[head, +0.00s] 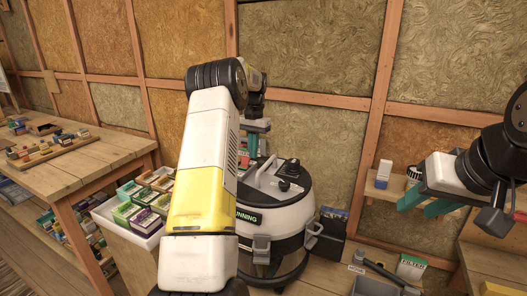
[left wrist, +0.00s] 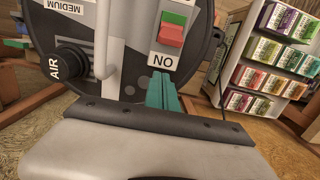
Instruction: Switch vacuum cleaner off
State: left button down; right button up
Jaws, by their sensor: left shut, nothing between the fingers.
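The vacuum cleaner (head: 290,215) is a black and white drum with control parts on its lid. A dark sign on its front, partly behind my left arm, reads "...NNING". In the left wrist view its panel is upside down, with a rocker switch (left wrist: 172,30), red and green, beside an "ON" label (left wrist: 164,62). My left gripper (head: 257,126) is above and behind the lid. Its teal fingers (left wrist: 162,88) are shut and empty, close to the "ON" label; contact is unclear. My right gripper (head: 424,204) is open and empty at the right, away from the vacuum.
A white bin of small boxes (head: 145,205) stands left of the vacuum, next to a wooden table (head: 65,170). A black knob marked AIR (left wrist: 70,63) is near the switch. A small wall shelf (head: 385,185) is near my right gripper. Insulated wall stands close behind.

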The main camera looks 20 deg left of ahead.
aim_at(244, 163)
pick_arm(q)
jog(key=shift+s+a+r, duration=0.1)
jog(key=shift+s+r, duration=0.2)
jog(key=shift+s, duration=0.3)
jog(key=shift+s+a+r, duration=0.1)
jog(key=shift+s+r, duration=0.2)
jog(key=shift+s, duration=0.25)
jog(key=shift+s+a+r, duration=0.1)
jog(key=shift+s+r, duration=0.15)
jog(key=shift+s, duration=0.4)
jog(key=shift+s+r+t, duration=0.15)
jog(key=shift+s+t, duration=0.15)
jog(key=shift+t, duration=0.3)
jog(key=shift+s+a+r+t, duration=0.15)
jog(key=shift+s+r+t, duration=0.25)
jog(key=shift+t, duration=0.5)
jog(key=shift+s+t+h, duration=0.4)
jog(key=shift+s+t, duration=0.6)
jog(key=shift+t, duration=0.4)
jog(key=shift+r, duration=0.15)
jog(key=shift+r, duration=0.65)
